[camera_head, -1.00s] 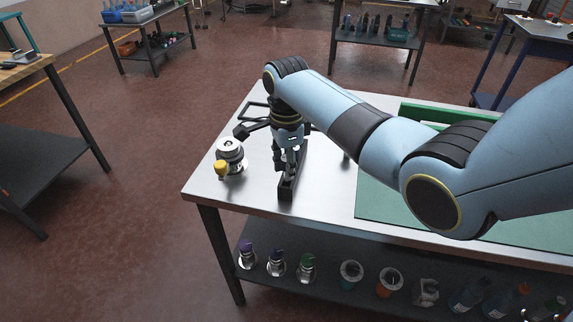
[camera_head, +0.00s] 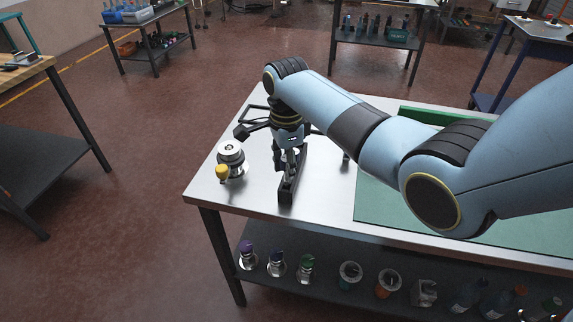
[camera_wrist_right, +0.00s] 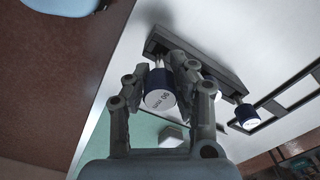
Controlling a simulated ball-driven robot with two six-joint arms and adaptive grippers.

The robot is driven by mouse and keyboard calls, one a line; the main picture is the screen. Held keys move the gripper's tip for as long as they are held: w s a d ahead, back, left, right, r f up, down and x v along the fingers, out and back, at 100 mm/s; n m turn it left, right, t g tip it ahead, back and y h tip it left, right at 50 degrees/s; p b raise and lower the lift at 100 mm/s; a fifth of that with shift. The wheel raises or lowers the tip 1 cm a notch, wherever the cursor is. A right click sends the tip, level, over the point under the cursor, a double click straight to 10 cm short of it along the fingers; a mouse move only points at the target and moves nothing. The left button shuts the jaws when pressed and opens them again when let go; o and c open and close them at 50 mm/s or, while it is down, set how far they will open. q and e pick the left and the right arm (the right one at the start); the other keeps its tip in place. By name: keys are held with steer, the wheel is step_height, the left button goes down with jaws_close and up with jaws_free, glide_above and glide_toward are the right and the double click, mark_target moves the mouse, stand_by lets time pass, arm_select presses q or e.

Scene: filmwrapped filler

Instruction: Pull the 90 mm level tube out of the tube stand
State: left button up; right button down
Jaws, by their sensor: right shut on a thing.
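The tube stand (camera_head: 287,192) is a narrow dark block on the metal bench top; it also shows as a dark bar in the right wrist view (camera_wrist_right: 215,62). My right gripper (camera_head: 290,163) points down over the stand. In the wrist view its fingers (camera_wrist_right: 166,82) are shut on the level tube with a dark blue cap (camera_wrist_right: 160,98) marked 90 mm. The tube's far end reaches toward the stand; how deep it sits is hidden by the fingers. Another blue-capped tube (camera_wrist_right: 246,115) is at the stand's other end. My left gripper is out of view.
A round metal device with a yellow knob (camera_head: 222,171) stands left of the stand. A black frame (camera_head: 252,115) lies behind. A green mat (camera_head: 400,208) covers the bench's right part. The lower shelf (camera_head: 330,293) holds several capped items and bottles. Bare metal lies in front.

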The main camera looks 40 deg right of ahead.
steer(key=shift+r, duration=0.25)
steer(key=shift+r+p, duration=0.3)
steer(key=shift+r, duration=4.85)
